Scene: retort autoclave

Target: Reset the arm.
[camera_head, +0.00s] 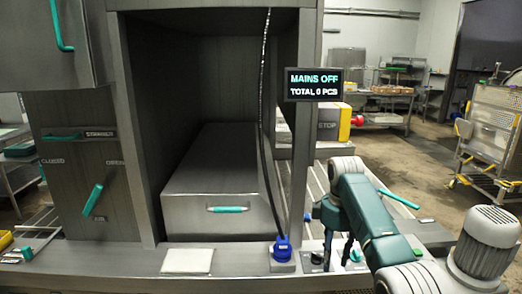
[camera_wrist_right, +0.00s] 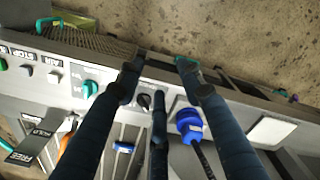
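My right arm (camera_head: 365,210) comes in from the right in the head view, with a teal link and a grey motor housing. My right gripper (camera_head: 338,262) points down over the front control ledge, beside a black knob (camera_head: 317,258) and a teal knob (camera_head: 355,256). In the right wrist view its dark fingers (camera_wrist_right: 158,80) are spread apart with nothing between them. The black knob (camera_wrist_right: 144,100) shows behind them there. I cannot tell whether a finger touches the ledge. My left gripper is not in view.
A blue plug (camera_head: 282,248) with a black cable (camera_head: 264,130) stands on the ledge just left of the gripper. A steel box with a teal handle (camera_head: 227,209) sits in the open chamber. A display (camera_head: 314,84) reads "MAINS OFF". A wheeled rack (camera_head: 490,135) stands right.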

